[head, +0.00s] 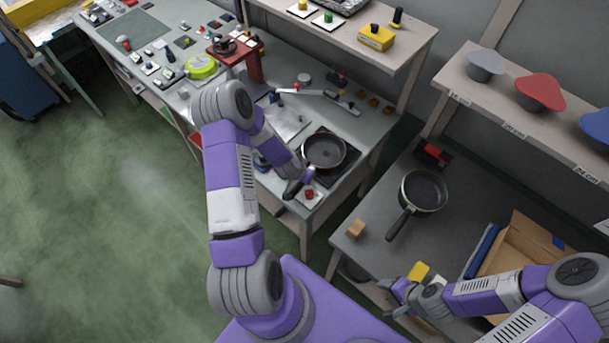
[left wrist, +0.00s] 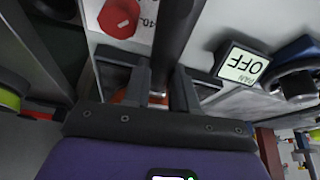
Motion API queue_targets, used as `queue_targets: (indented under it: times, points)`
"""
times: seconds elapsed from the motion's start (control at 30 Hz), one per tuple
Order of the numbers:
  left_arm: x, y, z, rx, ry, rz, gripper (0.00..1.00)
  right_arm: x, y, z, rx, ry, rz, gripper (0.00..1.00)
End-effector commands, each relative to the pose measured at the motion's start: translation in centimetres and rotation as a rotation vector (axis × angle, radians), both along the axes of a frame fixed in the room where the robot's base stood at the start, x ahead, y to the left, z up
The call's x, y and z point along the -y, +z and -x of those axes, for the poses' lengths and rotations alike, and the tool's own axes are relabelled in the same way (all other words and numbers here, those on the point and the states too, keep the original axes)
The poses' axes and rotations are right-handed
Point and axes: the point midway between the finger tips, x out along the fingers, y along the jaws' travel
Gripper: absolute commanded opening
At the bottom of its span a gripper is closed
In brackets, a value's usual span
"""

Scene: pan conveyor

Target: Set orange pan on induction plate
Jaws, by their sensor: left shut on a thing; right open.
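The orange pan (head: 324,151) has a dark inside and a thin reddish rim. In the head view it lies over the black induction plate (head: 352,167) on the middle bench; I cannot tell if its base touches fully. My left gripper (head: 307,176) is shut on its dark handle, at the front of the pan. In the left wrist view the handle (left wrist: 178,40) runs between the two fingers (left wrist: 160,88), with a little orange behind them. My right gripper (head: 396,289) is open and empty by the right table's front edge.
A second dark pan (head: 423,189) with a pale rim lies on the right table, near a cardboard box (head: 520,248) and a small tan block (head: 356,228). A red knob (head: 309,194) is near the plate; a "PAN OFF" display (left wrist: 242,66) shows in the wrist view.

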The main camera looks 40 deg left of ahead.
Motion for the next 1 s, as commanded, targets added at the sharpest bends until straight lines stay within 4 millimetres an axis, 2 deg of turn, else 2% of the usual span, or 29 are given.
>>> queue_targets:
  times: [0.5, 0.83, 0.87, 1.0]
  points:
    - [0.12, -1.13, 0.39, -0.011, 0.001, 0.005, 0.00, 0.00, -0.87, 0.01, 0.000, 0.000, 0.000, 0.57]
    - [0.15, -1.17, 0.42, -0.012, 0.001, 0.006, 0.00, 0.00, -0.90, 0.01, 0.000, 0.000, 0.000, 0.57]
    - [0.15, -1.17, 0.41, -0.012, 0.001, 0.006, 0.30, 0.00, -0.90, 0.01, 0.000, 0.000, 0.000, 0.57]
    - [0.12, -1.08, 0.33, -0.009, 0.000, 0.005, 0.51, 0.00, -0.89, 0.01, 0.000, 0.000, 0.000, 0.57]
